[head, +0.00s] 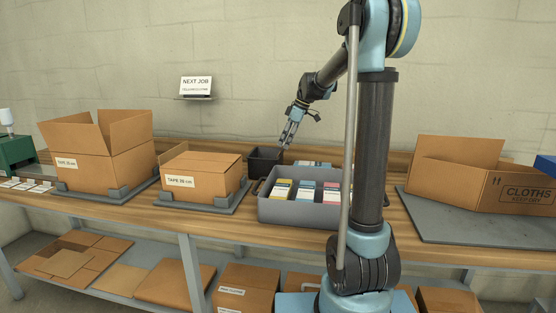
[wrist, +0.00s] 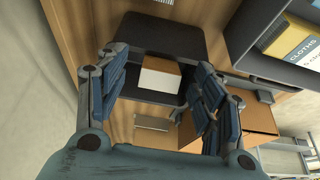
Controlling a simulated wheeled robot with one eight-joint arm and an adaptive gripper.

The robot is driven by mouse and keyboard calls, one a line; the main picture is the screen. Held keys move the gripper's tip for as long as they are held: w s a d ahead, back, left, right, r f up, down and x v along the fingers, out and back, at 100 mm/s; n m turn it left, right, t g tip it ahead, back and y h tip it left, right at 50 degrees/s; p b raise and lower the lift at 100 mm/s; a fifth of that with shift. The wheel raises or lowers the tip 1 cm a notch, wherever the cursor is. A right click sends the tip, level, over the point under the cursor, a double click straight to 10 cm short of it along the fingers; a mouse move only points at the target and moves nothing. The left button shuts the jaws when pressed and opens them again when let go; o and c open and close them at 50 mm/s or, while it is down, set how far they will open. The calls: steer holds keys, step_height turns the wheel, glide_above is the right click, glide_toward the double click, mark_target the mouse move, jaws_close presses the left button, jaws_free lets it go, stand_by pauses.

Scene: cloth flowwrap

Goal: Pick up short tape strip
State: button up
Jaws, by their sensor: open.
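I cannot make out a short tape strip for certain. My gripper (head: 288,140) is open and points down, just above the black bin (head: 264,160) at the back of the bench. In the wrist view its fingers (wrist: 162,66) stand apart on both sides of a small tan and white piece (wrist: 159,84). That piece shows against the dark bin (wrist: 165,35); I cannot tell whether it is the strip. Nothing is visibly held. The bin's inside is hidden in the head view.
A grey tray (head: 290,211) of cloth packs stands in front of the bin. A taped-label carton (head: 205,176) and an open carton (head: 100,160) stand left. A cloths carton (head: 490,185) stands right. White cards (head: 25,186) lie at far left.

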mark_target(281, 153)
steer(key=shift+x, duration=1.65)
steer(key=shift+d, duration=0.1)
steer(key=c, duration=0.9)
steer(key=shift+r, duration=0.1)
step_height(281, 153, up, 18)
steer(key=shift+f, duration=0.1)
steer(key=shift+c, duration=0.5)
steer(key=shift+s, duration=0.15)
